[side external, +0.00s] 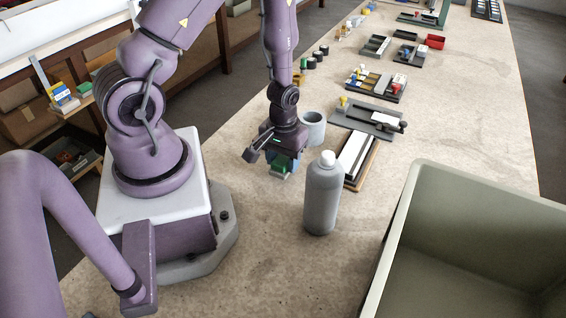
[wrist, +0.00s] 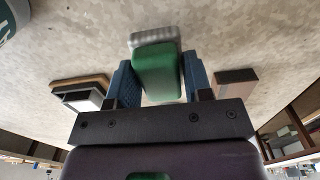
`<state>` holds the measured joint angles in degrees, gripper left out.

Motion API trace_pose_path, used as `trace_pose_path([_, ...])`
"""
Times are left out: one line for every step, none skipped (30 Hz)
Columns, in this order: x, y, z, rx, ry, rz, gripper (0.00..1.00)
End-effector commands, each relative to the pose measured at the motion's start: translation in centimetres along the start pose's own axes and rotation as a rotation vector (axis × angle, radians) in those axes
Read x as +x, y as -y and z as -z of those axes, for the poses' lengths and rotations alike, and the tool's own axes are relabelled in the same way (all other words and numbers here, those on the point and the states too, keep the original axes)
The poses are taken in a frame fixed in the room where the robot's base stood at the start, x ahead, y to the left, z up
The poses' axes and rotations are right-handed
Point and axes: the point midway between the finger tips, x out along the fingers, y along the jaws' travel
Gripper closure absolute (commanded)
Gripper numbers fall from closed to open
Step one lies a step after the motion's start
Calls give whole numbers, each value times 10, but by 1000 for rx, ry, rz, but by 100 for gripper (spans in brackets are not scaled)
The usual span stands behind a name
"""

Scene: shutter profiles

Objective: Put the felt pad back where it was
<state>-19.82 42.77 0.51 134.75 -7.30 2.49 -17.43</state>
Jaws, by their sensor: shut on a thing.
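My gripper (side external: 284,158) is shut on a green block with a pale grey layer at its far end, which I take to be the felt pad (side external: 280,169). In the wrist view the felt pad (wrist: 158,70) sits between the two blue fingers of my gripper (wrist: 160,82), with the grey layer beyond the fingertips. The pad is low over the bench, left of the grey bottle; I cannot tell if it touches the bench. No spot marked as the pad's earlier place can be made out.
A grey bottle (side external: 322,196) stands close right of my gripper, and a grey cup (side external: 313,127) behind it. A wooden board with pale profiles (side external: 356,158) lies behind the bottle. A large olive bin (side external: 400,225) fills the front right. The bench (side external: 270,240) in front is clear.

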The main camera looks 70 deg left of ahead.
Motion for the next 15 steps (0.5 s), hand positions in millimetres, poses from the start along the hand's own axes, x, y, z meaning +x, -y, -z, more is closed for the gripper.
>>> trace_pose_path([7,1,-1,-1,4,1,73])
trace_pose_path([9,0,-1,-1,3,1,73])
trace_pose_path([12,0,-1,-1,3,1,73])
trace_pose_path([13,0,0,-1,2,0,73])
trace_pose_path([13,0,0,-1,1,0,73])
trace_pose_path([13,0,0,-1,0,0,73])
trace_pose_path([13,0,0,-1,-1,-1,73])
trace_pose_path([13,0,0,-1,-1,-1,73])
trace_pose_path([13,0,0,-1,-1,-1,73])
trace_pose_path([13,0,0,-1,-1,-1,73])
trace_pose_path([13,0,0,-1,-1,0,73])
trace_pose_path([13,0,0,-1,0,0,73])
trace_pose_path([14,0,0,-1,0,0,73])
trace_pose_path([14,0,0,-2,0,0,73])
trace_pose_path([16,0,0,-2,0,0,73])
